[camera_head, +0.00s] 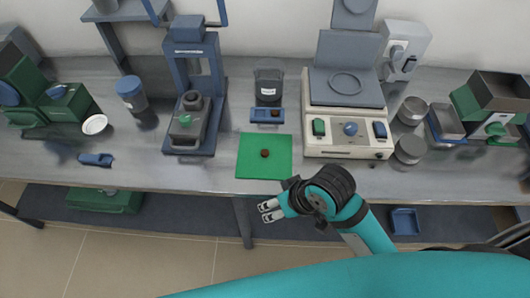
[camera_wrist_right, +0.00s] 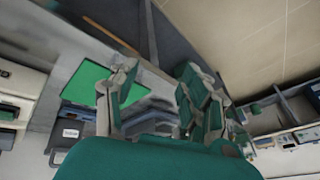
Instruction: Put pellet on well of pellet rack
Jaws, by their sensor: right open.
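A small dark reddish-brown pellet (camera_head: 264,153) lies near the middle of a green mat (camera_head: 250,170) on the bench. A small blue block (camera_head: 258,115), which looks like the pellet rack, sits just behind the mat; its wells are too small to make out. My right gripper (camera_head: 267,211) is open and empty, in front of the bench's front edge and apart from the pellet. The wrist view shows its two spread fingers (camera_wrist_right: 160,92) with the green mat (camera_wrist_right: 82,82) off to the left; I cannot make out the pellet there. My left gripper is not in view.
A dark labelled container (camera_head: 268,85) stands behind the blue block. A blue press (camera_head: 192,85) stands left of the mat, and a cream device (camera_head: 345,146) with a raised blue-grey lid stands right. The bench front around the mat is clear.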

